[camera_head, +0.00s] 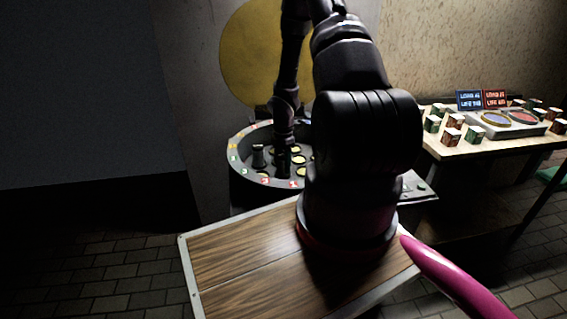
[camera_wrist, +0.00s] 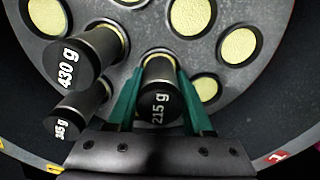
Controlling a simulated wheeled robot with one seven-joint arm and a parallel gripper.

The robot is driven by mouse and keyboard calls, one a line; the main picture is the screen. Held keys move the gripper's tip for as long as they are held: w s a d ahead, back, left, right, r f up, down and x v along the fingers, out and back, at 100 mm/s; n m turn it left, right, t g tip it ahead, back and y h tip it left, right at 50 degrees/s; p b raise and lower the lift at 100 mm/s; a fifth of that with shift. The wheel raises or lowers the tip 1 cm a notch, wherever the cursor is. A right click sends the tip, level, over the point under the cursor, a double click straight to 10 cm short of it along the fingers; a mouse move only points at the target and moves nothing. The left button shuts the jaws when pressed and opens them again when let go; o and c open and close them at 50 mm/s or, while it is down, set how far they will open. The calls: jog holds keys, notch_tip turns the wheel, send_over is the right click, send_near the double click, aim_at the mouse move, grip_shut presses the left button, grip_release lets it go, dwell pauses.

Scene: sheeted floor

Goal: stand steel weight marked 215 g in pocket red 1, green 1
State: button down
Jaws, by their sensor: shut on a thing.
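The steel weight marked 215 g (camera_wrist: 160,103) is a dark cylinder between the teal fingers of my gripper (camera_wrist: 160,82) in the wrist view. My gripper is shut on it. Its far end is over or in a pocket of the round grey tray (camera_wrist: 215,52); I cannot tell whether it is seated. In the head view my gripper (camera_head: 284,138) reaches down inside the tray (camera_head: 236,152), whose rim carries red, green and yellow number tags. The tags for the pocket's row and column cannot be read clearly from here.
A weight marked 430 g (camera_wrist: 80,62) and a smaller dark weight (camera_wrist: 75,117) stand close left of my gripper. Several yellow-floored pockets are empty. A table (camera_head: 470,150) at the right holds several small blocks and a two-pan device (camera_head: 510,125).

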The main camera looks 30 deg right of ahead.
jog(key=shift+f, duration=0.1)
jog(key=shift+c, duration=1.1)
grip_release()
